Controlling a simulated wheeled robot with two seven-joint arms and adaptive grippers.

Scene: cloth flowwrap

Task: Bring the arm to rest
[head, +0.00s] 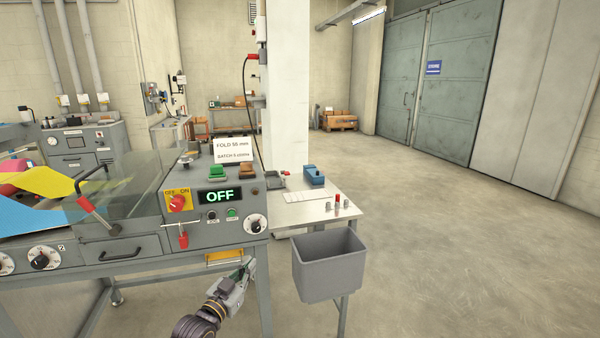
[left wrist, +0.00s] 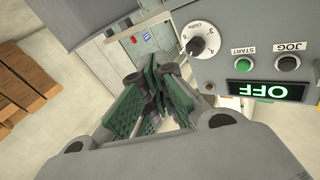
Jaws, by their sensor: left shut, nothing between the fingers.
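My left arm comes up from the bottom of the head view, and its left gripper (head: 248,265) is just below the front of the grey machine's control panel (head: 225,228). The left wrist view shows its green-padded fingers (left wrist: 158,85) brought together with nothing between them. The display (head: 217,197) reads OFF, and it also shows upside down in the left wrist view (left wrist: 270,92). A dial (left wrist: 205,38) lies just beyond the fingertips in that view; I cannot tell whether they touch it. My right gripper is not in view.
A grey bin (head: 328,268) hangs right of the machine, below a small side table (head: 290,213). The floor (head: 460,240) on the right is clear.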

